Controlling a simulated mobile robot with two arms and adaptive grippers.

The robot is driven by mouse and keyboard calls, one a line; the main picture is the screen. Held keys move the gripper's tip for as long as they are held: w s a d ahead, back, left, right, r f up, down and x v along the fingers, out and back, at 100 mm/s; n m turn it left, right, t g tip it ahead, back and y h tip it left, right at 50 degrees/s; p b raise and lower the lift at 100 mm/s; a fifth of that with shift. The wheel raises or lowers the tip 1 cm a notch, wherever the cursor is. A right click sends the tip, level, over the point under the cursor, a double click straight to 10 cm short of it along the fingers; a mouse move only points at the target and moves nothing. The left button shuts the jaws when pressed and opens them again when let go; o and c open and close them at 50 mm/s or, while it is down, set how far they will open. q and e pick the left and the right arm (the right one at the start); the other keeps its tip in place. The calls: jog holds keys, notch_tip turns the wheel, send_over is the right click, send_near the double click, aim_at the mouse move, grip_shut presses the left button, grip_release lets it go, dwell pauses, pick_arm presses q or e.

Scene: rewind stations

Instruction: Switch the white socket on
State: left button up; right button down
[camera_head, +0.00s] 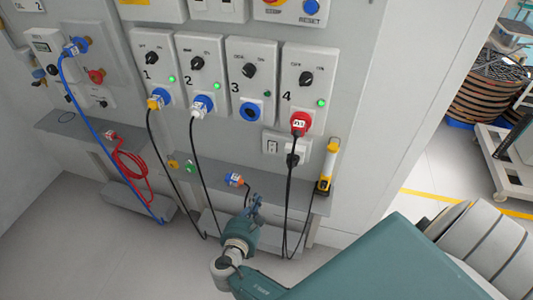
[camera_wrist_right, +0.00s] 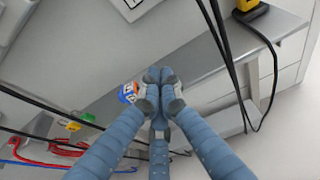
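The white socket (camera_head: 271,147) is on the wall panel just below station 4, with a rocker switch on its left half. A black plug (camera_head: 292,159) sits in its right half; I cannot tell the switch position. My right gripper (camera_head: 255,200) is below and left of the socket, well apart from it, in front of the grey shelf. In the right wrist view its fingertips (camera_wrist_right: 160,75) meet with nothing seen between them. The white socket is not clearly visible in that view. My left gripper is not in view.
An orange and blue plug (camera_head: 235,180) lies on the grey shelf (camera_head: 205,184), close to my right gripper. A yellow lamp (camera_head: 327,170) stands at the shelf's right end. Black cables (camera_head: 289,195) hang from station 4's red plug (camera_head: 300,122) and the socket.

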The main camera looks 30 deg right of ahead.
notch_tip(320, 180, up, 7)
jog(key=w+h, duration=0.1)
jog(key=h, duration=0.1)
jog(key=shift+d+r+n+t, duration=0.15)
jog(key=shift+d+n+t, duration=0.05)
jog(key=shift+n+t, duration=0.1)
jog(key=shift+w+d, duration=0.1)
jog(key=shift+w, duration=0.05)
jog(key=b, duration=0.5)
send_near(269, 151)
jog(key=x, duration=0.6)
jog(key=shift+w+d+b, duration=0.25)
jog(key=shift+d+b, duration=0.05)
jog(key=shift+d, duration=0.1)
